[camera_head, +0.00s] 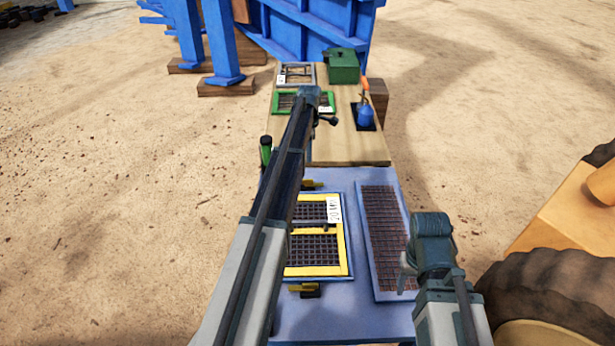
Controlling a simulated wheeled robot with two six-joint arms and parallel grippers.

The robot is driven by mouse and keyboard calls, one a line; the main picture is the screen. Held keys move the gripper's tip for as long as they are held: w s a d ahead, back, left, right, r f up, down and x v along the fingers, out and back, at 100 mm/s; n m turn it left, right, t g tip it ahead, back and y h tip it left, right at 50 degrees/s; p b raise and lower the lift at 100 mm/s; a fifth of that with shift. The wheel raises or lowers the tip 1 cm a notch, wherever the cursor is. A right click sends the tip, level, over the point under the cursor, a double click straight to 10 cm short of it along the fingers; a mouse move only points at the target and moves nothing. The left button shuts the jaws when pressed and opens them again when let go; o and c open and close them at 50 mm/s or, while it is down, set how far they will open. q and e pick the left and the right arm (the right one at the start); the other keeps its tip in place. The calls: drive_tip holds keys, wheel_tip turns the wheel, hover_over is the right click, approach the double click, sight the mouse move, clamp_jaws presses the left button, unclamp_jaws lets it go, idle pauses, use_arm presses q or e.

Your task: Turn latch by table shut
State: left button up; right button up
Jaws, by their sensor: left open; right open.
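A yellow latch (313,185) shows at the far edge of the yellow-framed screen (343,262), close to the wooden table (360,150); my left arm hides part of it, and I cannot tell how far it is turned. A second yellow latch (303,289) with a dark end sits at the screen's near edge. My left gripper (329,120) is open above the wooden table, beyond the far latch and apart from it. My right gripper (405,271) is open over the right-hand mesh panel, to the right of the yellow frame.
A green-framed screen (287,103), a grey-framed screen (297,74), a green box (343,66) and a blue torch-like tool (365,113) lie on the wooden table. A mesh panel (381,217) lies on the blue deck (352,321). A large tyre (540,262) stands right; open sand lies left.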

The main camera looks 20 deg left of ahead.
use_arm(q)
drive_tip(key=shift+w+a+n, duration=0.15)
drive_tip(key=shift+a+n, duration=0.15)
drive_tip(key=shift+a, duration=0.15)
drive_tip(key=shift+f, duration=0.1)
use_arm(e)
drive_tip(key=shift+f, duration=0.15)
use_arm(q)
wheel_tip(320, 180, down, 14)
drive_tip(key=b, duration=1.4)
drive_tip(key=shift+r, duration=0.2)
use_arm(e)
wheel_tip(320, 180, down, 14)
drive_tip(key=shift+r, duration=0.2)
use_arm(q)
clamp_jaws()
